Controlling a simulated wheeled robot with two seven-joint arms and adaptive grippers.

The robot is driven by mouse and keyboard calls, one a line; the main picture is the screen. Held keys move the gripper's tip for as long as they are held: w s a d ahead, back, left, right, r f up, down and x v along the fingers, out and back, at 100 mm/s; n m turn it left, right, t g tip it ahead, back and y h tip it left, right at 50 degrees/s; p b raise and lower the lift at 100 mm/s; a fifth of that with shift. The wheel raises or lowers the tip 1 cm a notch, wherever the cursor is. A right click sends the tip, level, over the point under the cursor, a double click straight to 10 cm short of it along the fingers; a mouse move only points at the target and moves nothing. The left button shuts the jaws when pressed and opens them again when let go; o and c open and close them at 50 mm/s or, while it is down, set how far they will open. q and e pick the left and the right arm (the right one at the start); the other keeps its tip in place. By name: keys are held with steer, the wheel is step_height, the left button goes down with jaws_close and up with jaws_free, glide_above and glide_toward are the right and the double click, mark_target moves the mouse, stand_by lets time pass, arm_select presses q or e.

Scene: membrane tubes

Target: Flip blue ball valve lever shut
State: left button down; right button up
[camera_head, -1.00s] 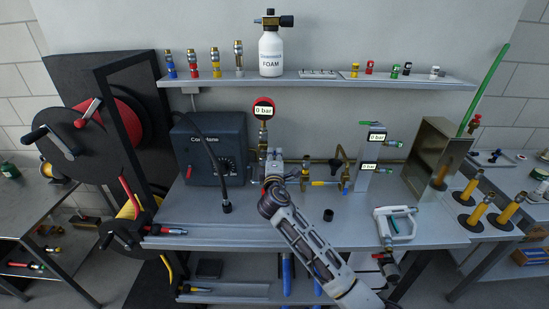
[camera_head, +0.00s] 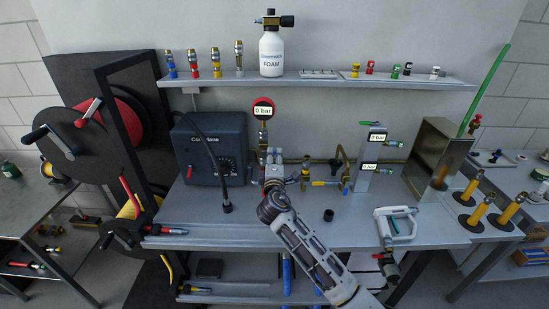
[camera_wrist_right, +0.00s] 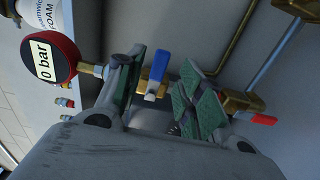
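The blue ball valve lever (camera_wrist_right: 159,66) shows in the right wrist view, on a brass body beside the round red gauge (camera_wrist_right: 49,58). My right gripper (camera_wrist_right: 162,84) is open, with one green-padded finger on each side of the lever; I see gaps between lever and pads. In the head view my right gripper (camera_head: 274,156) is at the pipework below the red gauge (camera_head: 263,108), and it hides the lever there. My left gripper is not in view.
A red lever end (camera_wrist_right: 262,118) and brass pipes lie right of the fingers in the wrist view. The dark box (camera_head: 210,148) stands left of the gripper. The grey block (camera_head: 370,160) with gauges stands right. The front middle bench is mostly clear.

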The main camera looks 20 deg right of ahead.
steer(key=v, duration=1)
steer(key=shift+s, duration=0.15)
steer(key=shift+f, duration=0.1)
stand_by(0.4)
